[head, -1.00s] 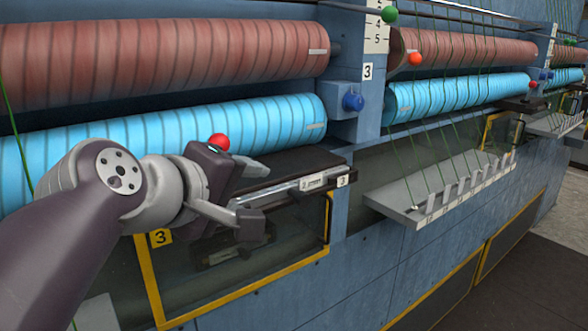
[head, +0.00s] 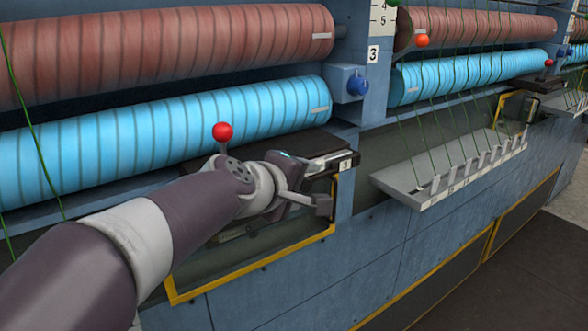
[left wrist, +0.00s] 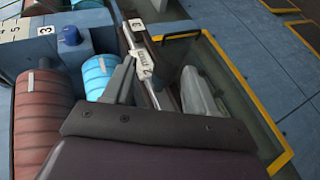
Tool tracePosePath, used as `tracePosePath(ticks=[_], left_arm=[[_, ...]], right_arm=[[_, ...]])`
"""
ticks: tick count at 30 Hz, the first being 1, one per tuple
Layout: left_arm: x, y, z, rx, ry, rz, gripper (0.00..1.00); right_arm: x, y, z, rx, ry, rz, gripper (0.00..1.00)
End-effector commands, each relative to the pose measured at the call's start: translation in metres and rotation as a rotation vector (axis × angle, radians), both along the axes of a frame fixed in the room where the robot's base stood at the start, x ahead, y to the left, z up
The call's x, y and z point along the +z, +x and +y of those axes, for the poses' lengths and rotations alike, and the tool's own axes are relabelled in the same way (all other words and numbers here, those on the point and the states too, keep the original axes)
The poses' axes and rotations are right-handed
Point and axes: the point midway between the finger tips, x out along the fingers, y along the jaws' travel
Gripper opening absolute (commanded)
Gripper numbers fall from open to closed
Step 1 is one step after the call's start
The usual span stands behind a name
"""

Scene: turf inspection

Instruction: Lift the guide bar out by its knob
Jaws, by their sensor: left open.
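A slim silver bar (head: 330,162) with a printed label and a number 3 plate lies along the front of a dark ledge (head: 305,141); it is probably the guide bar. A red ball knob (head: 222,132) on a short stem stands up behind my left wrist; its foot is hidden, so I cannot tell if it joins the bar. My left gripper (head: 322,184) is open at the ledge's right end. In the left wrist view the labelled bar (left wrist: 143,65) shows beyond and between the open fingers (left wrist: 160,88); contact is unclear. My right gripper is out of view.
Brown (head: 170,45) and blue (head: 170,135) rollers run behind the ledge. A yellow-edged recess (head: 255,268) opens below it. A blue knob (head: 357,86) juts out from the post. A grey slotted tray (head: 455,175) with green threads projects to the right.

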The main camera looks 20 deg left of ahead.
Motion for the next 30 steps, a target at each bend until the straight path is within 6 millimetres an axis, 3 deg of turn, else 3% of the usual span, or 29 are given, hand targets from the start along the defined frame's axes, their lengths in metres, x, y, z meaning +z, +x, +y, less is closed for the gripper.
tracePosePath(ticks=[3,9,20,27,30], left_arm=[[0.000,0.000,0.000,0.000,0.000,0.000,0.57],[0.000,-0.001,0.000,0.000,0.001,0.000,0.00],[0.008,-0.001,0.000,-0.002,0.002,-0.005,0.00],[0.045,0.000,0.000,-0.003,0.002,-0.008,0.00],[0.059,0.003,-0.020,-0.010,0.004,-0.002,0.00]], right_arm=[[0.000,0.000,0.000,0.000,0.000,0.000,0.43],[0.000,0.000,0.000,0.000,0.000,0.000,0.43],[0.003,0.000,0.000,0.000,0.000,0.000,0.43],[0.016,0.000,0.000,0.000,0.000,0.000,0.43],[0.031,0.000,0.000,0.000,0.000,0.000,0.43]])
